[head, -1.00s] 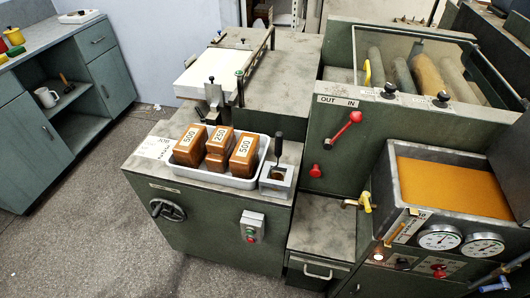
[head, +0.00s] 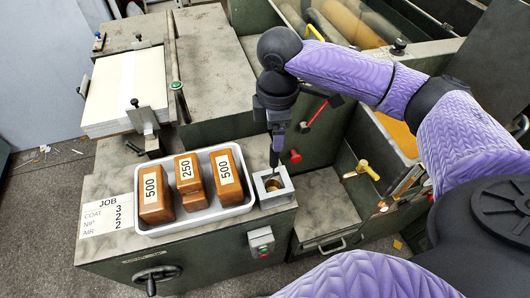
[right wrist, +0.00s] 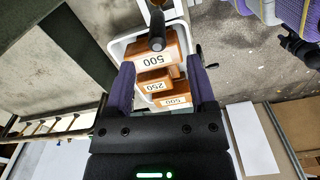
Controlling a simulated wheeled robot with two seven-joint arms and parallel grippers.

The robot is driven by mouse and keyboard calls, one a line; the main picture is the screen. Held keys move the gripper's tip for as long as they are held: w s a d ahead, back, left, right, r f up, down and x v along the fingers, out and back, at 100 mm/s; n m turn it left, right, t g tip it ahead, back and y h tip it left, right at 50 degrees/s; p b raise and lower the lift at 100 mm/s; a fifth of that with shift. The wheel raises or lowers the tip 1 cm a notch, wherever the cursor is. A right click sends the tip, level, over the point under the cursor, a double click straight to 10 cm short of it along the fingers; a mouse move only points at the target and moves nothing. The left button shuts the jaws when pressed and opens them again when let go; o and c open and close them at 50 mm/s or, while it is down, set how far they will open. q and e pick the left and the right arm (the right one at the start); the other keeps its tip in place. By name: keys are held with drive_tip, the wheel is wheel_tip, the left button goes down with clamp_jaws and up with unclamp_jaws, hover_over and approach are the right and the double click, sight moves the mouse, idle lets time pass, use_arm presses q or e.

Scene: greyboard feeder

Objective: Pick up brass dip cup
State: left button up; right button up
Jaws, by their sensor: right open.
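The brass dip cup (head: 273,184) sits in a square grey metal holder (head: 284,197) just right of the white tray. Only part of its brass bowl shows; its dark handle stands upright from it. My right gripper (head: 276,134) is above the holder, close over the handle. In the right wrist view, the open right gripper (right wrist: 160,72) has its two purple fingers spread wide. The rounded black handle (right wrist: 156,42) shows in line with the gap, just beyond the fingertips, and looks ungripped. My left gripper is not seen.
The white tray (head: 218,213) holds several brown blocks labelled 500 and 250, close beside the holder. A job card (head: 105,215) lies left of the tray.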

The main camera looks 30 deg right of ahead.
wheel_tip(320, 180, down, 6)
drive_tip(key=shift+w+f+b, duration=0.15)
drive_tip(key=shift+b, duration=0.9)
drive_tip(key=shift+f, duration=0.45)
drive_tip(key=shift+c, duration=0.2)
clamp_jaws()
